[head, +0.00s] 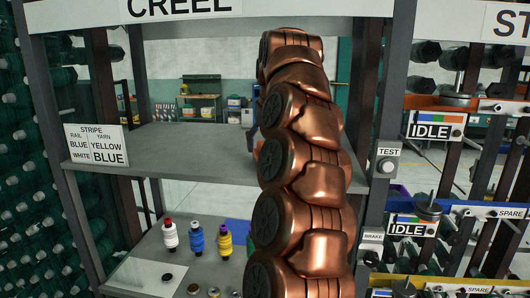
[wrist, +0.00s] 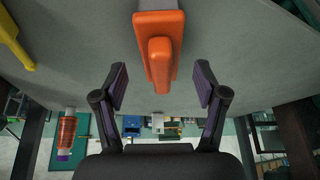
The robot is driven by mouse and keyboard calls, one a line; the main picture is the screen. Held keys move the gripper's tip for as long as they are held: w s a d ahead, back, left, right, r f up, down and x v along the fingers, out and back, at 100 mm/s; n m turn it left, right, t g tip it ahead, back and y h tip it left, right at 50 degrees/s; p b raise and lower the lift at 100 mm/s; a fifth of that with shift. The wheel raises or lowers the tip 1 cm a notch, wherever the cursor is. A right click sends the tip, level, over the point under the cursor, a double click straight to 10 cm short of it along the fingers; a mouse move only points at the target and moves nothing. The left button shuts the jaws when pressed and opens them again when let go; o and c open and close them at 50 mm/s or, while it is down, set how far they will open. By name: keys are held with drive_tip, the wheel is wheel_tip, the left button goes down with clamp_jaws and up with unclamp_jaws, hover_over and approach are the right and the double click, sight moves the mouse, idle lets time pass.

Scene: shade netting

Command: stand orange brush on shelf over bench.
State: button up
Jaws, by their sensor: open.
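The orange brush (wrist: 158,45) shows at the top middle of the wrist view, against a grey surface (wrist: 235,50). Its near end points toward my gripper and its far part is cut off by the frame edge. My gripper (wrist: 160,85) is open, with one finger on each side of the brush's near end and a gap on both sides. The grey shelf (head: 190,145) over the bench (head: 150,245) shows in the head view. My copper arm hides the shelf's right part, and I cannot make out the brush or gripper there.
White, blue and yellow-purple yarn spools (head: 196,238) stand on the bench below. A STRIPE sign (head: 96,145) is at the shelf's left. In the wrist view, a yellow object (wrist: 14,40) and an orange-purple one (wrist: 67,135) are at left. The shelf's visible left part looks clear.

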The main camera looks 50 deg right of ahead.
drive_tip(key=shift+v, duration=1.6)
drive_tip(key=shift+r, duration=0.1)
drive_tip(key=shift+a, duration=0.15)
drive_tip(key=s+a+f+n+g+y, duration=0.1)
drive_tip(key=s+a+f+n, duration=0.15)
drive_tip(key=a+f, duration=0.65)
drive_tip(key=s+a+f+n+g+y, duration=0.1)
drive_tip(key=a+f+n, duration=0.2)
drive_tip(key=a, duration=1.2)
drive_tip(key=s+a+f+g, duration=0.1)
drive_tip(key=s+a+f, duration=0.2)
drive_tip(key=s+f, duration=0.3)
drive_tip(key=s+a+f+g, duration=0.1)
drive_tip(key=s+a+f, duration=0.3)
drive_tip(key=s+f, duration=0.3)
drive_tip(key=s+a+f+n+g, duration=0.1)
drive_tip(key=s+a+f, duration=0.3)
drive_tip(key=s, duration=0.6)
wheel_tip(320, 180, down, 2)
drive_tip(key=shift+s+f+g, duration=0.15)
drive_tip(key=shift+s+g, duration=0.25)
drive_tip(key=shift+g, duration=0.1)
drive_tip(key=shift+a+f, duration=0.1)
drive_tip(key=shift+f, duration=0.05)
